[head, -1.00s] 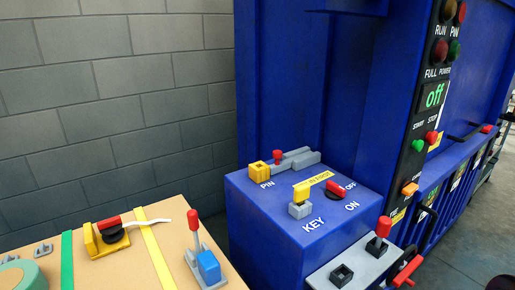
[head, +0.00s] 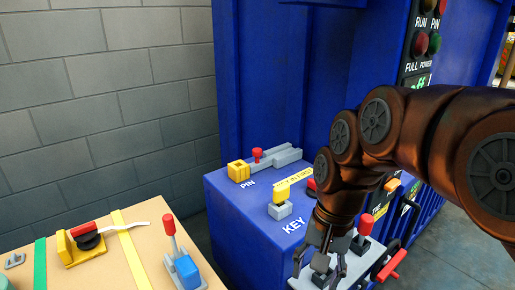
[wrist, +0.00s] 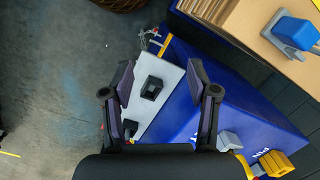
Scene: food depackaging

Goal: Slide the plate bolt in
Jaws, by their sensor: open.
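A pale grey plate (head: 376,250) lies at the front of the blue box, with a black square socket (head: 322,279) and a red-knobbed post (head: 365,224) on it. A red side handle (head: 391,264) sticks out at its right edge. I cannot tell which of these parts is the plate bolt. My gripper (head: 322,262) is open above the plate's socket end and partly covers it. In the wrist view, the open fingers (wrist: 160,68) flank the plate (wrist: 172,72), with its black socket (wrist: 151,88) between them, and nothing is held.
The blue box top (head: 228,198) carries a PIN bolt with a red knob (head: 257,154), a yellow block (head: 238,171) and a yellow key piece (head: 281,193). A cardboard-coloured box (head: 125,268) with a blue-and-red lever (head: 184,268) stands at left. My arm hides much of the control panel.

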